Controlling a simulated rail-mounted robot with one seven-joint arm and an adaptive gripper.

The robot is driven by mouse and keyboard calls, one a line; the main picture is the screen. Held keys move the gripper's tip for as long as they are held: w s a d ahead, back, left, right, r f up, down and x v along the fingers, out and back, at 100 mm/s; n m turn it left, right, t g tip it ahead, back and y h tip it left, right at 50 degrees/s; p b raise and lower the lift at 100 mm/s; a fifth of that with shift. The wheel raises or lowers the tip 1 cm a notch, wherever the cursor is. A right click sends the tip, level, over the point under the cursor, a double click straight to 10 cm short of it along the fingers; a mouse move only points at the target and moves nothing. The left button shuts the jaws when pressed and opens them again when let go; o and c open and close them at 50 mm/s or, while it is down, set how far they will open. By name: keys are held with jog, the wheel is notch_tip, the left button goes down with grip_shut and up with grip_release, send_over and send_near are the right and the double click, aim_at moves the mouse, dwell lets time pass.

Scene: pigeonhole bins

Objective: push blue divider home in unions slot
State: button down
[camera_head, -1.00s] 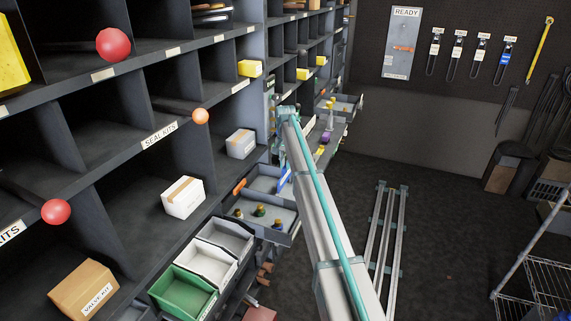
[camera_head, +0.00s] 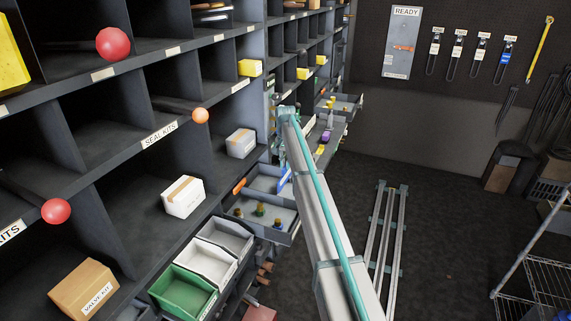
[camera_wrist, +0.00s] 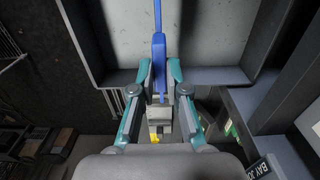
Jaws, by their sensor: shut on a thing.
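The blue divider (camera_wrist: 158,60) stands out in the wrist view as a narrow upright strip, thin toward the top and thicker near the fingers. My gripper (camera_wrist: 159,72) is shut on its thick near end, one teal fingertip on each side. The divider reaches over the pale floor of a grey open drawer (camera_wrist: 105,40). I cannot make out a unions label or slot, nor how deep the divider sits.
Dark pigeonhole shelves fill the left, with a white box (camera_head: 183,197) and a brown valve kit box (camera_head: 84,289). A green bin (camera_head: 183,291) and a white bin (camera_head: 207,262) stand in front. Another drawer (camera_head: 345,104) juts out farther back.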

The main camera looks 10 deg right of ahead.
aim_at(285, 174)
jog(key=shift+f+b, duration=0.85)
jog(key=shift+f, duration=2)
jog(key=c, duration=1.1)
grip_release()
jog(key=shift+r+p, duration=1)
jog(key=shift+r, duration=1.5)
